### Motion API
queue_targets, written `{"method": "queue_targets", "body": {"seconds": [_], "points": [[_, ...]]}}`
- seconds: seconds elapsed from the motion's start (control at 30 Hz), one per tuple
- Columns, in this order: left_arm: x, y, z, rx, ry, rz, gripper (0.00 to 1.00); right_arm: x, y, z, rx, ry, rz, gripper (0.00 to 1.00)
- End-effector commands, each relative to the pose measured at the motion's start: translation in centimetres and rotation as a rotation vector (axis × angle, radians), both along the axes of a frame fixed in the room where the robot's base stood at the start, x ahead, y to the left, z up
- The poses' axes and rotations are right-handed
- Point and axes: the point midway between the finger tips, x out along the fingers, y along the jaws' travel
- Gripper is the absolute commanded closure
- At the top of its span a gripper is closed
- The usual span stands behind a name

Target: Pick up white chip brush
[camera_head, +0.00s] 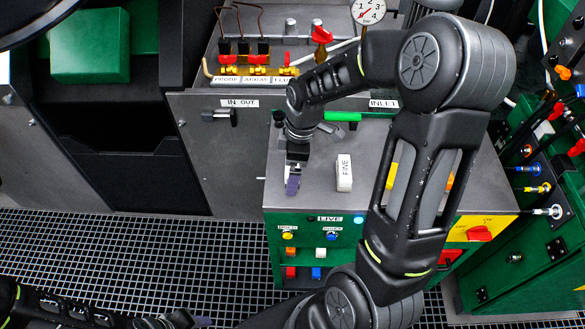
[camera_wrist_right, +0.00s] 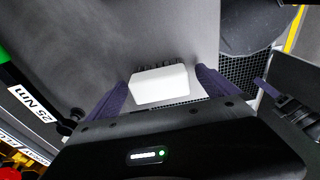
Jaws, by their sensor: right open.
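The white chip brush, a white block with dark bristles (camera_wrist_right: 160,85), lies between the two purple fingers of my right gripper (camera_wrist_right: 160,90) in the right wrist view. The fingers are open on either side of it, with a gap visible on the right. In the head view my right gripper (camera_head: 292,184) points down at the left front of the grey cabinet top, and the brush cannot be clearly made out there. My left gripper (camera_head: 198,321) shows only partly at the bottom edge; its opening cannot be judged.
A white block marked FINE (camera_head: 344,173) stands right of my right gripper on the cabinet top (camera_head: 318,195). A green-handled tool (camera_head: 342,116) lies behind it. Brass valves (camera_head: 245,70) stand on the rear cabinet. Floor grating (camera_head: 130,255) lies left of the front cabinet.

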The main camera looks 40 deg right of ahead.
Motion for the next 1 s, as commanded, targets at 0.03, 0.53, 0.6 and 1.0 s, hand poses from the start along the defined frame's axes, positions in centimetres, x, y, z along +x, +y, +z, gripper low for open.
{"method": "queue_targets", "body": {"seconds": [0.03, 0.53, 0.6, 1.0], "points": [[-0.01, 0.0, 0.03, 0.0, 0.0, 0.0, 0.64, 0.01, 0.0, -0.18, 0.0, 0.0, 0.0, 0.02], [-0.01, 0.0, 0.0, 0.0, 0.0, 0.0, 0.64, 0.04, -0.03, -0.18, -0.001, -0.002, 0.0, 0.02], [-0.01, 0.0, 0.0, 0.0, 0.0, 0.0, 0.64, 0.04, -0.03, -0.18, -0.001, -0.002, 0.0, 0.02], [-0.01, 0.0, 0.0, 0.0, 0.0, 0.0, 0.64, 0.04, -0.03, -0.18, -0.001, -0.002, 0.0, 0.34]]}}
